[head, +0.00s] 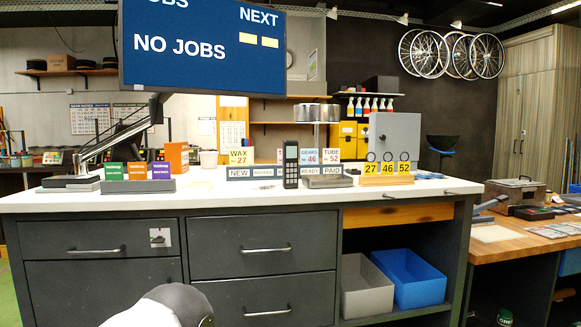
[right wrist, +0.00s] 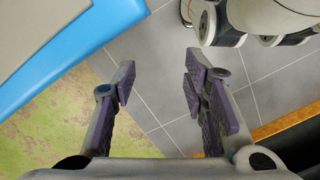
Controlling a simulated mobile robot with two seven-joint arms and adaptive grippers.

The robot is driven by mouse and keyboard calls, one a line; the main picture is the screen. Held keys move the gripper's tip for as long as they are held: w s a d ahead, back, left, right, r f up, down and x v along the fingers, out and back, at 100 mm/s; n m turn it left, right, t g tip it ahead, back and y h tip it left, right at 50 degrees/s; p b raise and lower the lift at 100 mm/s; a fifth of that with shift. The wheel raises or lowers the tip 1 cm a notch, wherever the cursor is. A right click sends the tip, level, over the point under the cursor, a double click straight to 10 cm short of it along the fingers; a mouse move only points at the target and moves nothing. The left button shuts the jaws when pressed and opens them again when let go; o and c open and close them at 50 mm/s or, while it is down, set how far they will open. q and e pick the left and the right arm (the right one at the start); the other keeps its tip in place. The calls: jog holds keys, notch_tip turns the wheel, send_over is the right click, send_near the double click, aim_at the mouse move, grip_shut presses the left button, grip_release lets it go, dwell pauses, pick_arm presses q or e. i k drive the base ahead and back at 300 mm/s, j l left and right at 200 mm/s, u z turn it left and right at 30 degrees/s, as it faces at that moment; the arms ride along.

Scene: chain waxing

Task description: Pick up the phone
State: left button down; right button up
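The phone (head: 291,164) is a dark upright handset with a small screen and a keypad. It stands on the white counter (head: 420,188) near the middle of the head view, between the small signs. My right gripper (right wrist: 161,82) shows only in the right wrist view. Its two purple-padded fingers are spread apart with nothing between them, above a grey tiled floor. It is away from the phone, which that view does not show. My left gripper is in neither view.
A grey bin (head: 366,289) and a blue bin (head: 411,279) sit in the open shelf below the counter. Small signs (head: 253,172) flank the phone, and a monitor (head: 205,45) hangs over the counter's left half. A wooden bench (head: 530,238) stands at right.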

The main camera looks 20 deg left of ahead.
aim_at(289, 147)
jog(key=i+j+u, duration=0.3)
jog(key=j, duration=0.45)
jog(key=i+j+u, duration=0.35)
jog(key=i+j, duration=0.15)
jog(key=j, duration=0.15)
jog(key=i+j+u, duration=0.3)
jog(key=i+j, duration=0.15)
jog(key=j, duration=0.1)
